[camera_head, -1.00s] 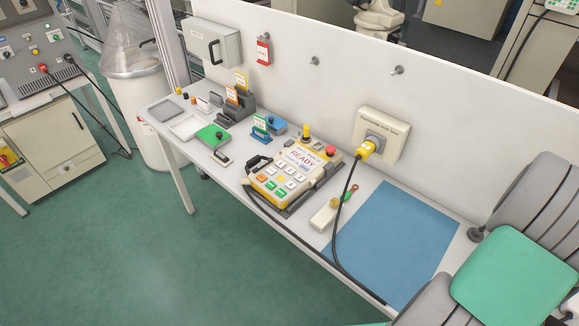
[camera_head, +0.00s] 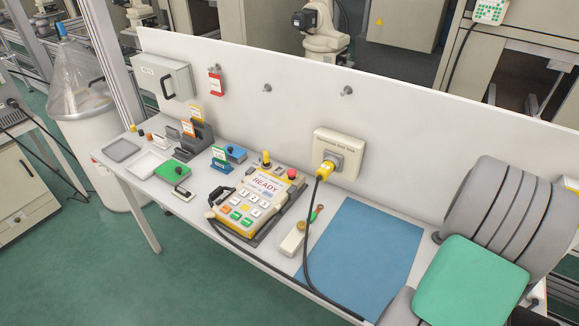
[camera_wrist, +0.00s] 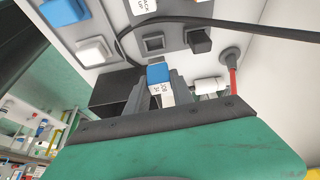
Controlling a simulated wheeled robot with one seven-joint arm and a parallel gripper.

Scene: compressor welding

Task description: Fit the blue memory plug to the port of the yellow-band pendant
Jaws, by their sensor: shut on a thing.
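My gripper (camera_wrist: 160,88) is in the wrist view, its dark fingers shut on a small plug (camera_wrist: 159,74) with a blue end and a white label. The label's writing is too small to read surely. The head view does not show my gripper. There, the yellow-band pendant (camera_head: 245,205) lies on the bench with a READY screen and a red stop button. I cannot make out its port. Beyond the plug, the wrist view shows a grey panel (camera_wrist: 176,41) with a square recess and a dark block; I cannot tell whether the plug touches it.
A yellow plug (camera_head: 325,170) sits in the wall box; its black cable crosses the blue mat (camera_head: 365,250). In the wrist view, a black cable (camera_wrist: 220,23) passes above the plug.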

